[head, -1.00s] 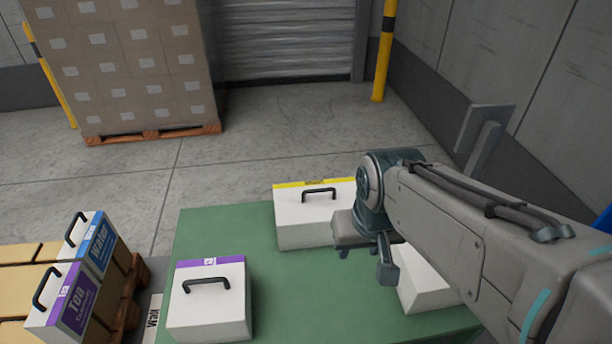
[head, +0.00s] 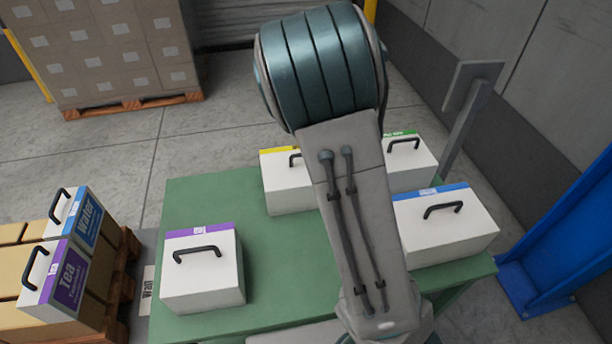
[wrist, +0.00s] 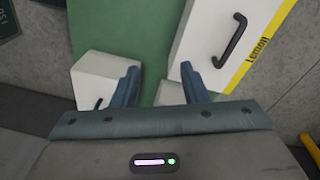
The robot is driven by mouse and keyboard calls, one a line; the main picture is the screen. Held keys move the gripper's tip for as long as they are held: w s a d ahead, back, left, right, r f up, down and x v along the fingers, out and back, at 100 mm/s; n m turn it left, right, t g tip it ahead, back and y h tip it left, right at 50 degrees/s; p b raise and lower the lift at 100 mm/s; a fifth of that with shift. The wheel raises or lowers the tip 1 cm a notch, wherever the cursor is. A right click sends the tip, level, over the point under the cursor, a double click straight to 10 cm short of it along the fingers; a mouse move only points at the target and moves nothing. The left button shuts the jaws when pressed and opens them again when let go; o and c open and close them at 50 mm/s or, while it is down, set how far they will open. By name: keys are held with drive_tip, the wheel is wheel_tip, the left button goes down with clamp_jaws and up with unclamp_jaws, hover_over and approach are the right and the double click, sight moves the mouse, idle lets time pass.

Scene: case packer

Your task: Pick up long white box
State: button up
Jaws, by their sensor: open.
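Several white boxes with black handles stand on a green table (head: 265,275). One has a purple strip (head: 203,275), one a yellow strip (head: 283,190), one a green strip (head: 410,172) and one a blue strip (head: 447,230). I cannot tell for sure which is the long white box. In the wrist view, the yellow "Lemon" box (wrist: 213,45) looks long and lies right of my gripper (wrist: 160,82). Another white box (wrist: 103,72) is at the left. My gripper is open, with nothing held; my arm hides it in the head view.
More boxes, marked Water (head: 78,218) and Tea (head: 58,278), sit on a pallet stack at the left. A tall carton stack (head: 110,50) stands behind. A blue metal frame (head: 565,240) and a grey post (head: 470,110) stand right of the table.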

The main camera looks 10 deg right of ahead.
drive_tip(key=w+a+f+m+t+h, duration=0.1)
drive_tip(key=w+a+f+m+h, duration=0.1)
drive_tip(key=w+a+m+h, duration=0.3)
drive_tip(key=w+a+f+m, duration=0.1)
drive_tip(key=w+a+f, duration=0.2)
drive_tip(key=w, duration=0.4)
drive_tip(key=x, duration=0.8)
drive_tip(key=shift+w, duration=0.1)
drive_tip(key=d+f+p, duration=0.1)
drive_tip(key=d+f, duration=0.2)
drive_tip(key=shift+w+d+f, duration=0.1)
drive_tip(key=shift+w+f, duration=0.05)
drive_tip(key=shift+d+f, duration=0.2)
drive_tip(key=shift+f, duration=0.2)
clamp_jaws()
drive_tip(key=shift+w+r, duration=0.1)
drive_tip(key=shift+r, duration=0.05)
idle(0.3)
